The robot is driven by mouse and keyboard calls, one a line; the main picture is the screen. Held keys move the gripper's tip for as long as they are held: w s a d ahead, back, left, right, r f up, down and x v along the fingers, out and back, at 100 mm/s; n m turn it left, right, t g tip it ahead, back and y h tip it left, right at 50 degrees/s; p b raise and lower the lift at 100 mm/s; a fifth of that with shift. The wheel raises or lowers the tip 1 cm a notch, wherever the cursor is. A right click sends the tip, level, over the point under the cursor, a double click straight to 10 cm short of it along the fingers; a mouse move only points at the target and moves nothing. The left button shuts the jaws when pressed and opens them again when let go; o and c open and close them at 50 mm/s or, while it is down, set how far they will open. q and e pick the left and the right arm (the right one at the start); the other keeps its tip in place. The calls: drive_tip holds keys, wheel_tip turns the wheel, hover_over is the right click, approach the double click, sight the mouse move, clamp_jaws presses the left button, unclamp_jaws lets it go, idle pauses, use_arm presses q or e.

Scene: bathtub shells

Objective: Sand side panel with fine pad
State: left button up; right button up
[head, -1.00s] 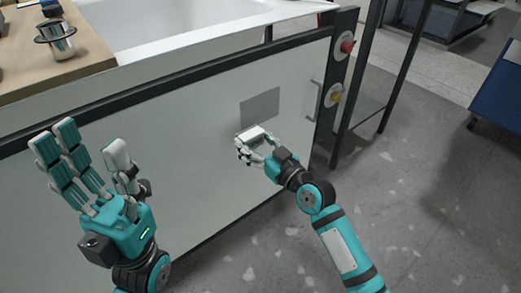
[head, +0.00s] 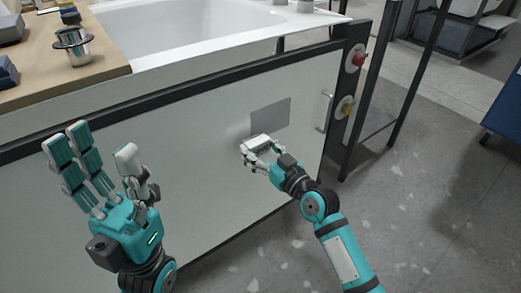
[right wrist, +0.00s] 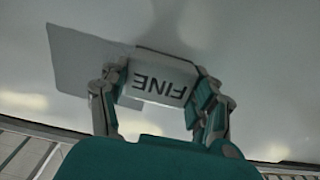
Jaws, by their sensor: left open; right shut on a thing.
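The side panel (head: 200,130) is a large pale sheet with a dark frame, below the bathtub. A grey rectangular patch (head: 271,114) shows on its right part, and also in the right wrist view (right wrist: 75,60). My right gripper (head: 262,153) is shut on the fine pad (head: 257,143), a white block. In the right wrist view the pad (right wrist: 158,80) reads "FINE" upside down, between the fingers, at the patch's lower edge. I cannot tell whether it touches the panel. My left gripper (head: 100,160) is open and empty, raised in front of the panel's left part.
The white bathtub (head: 190,30) stands behind the panel. A wooden board (head: 100,72) at the upper left carries a metal cup (head: 75,47). A post with a red button (head: 358,59) and a yellow button (head: 346,106) stands right of the panel handle (head: 327,110).

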drive_tip(key=shift+w+a, duration=0.45)
drive_tip(key=shift+w, duration=0.15)
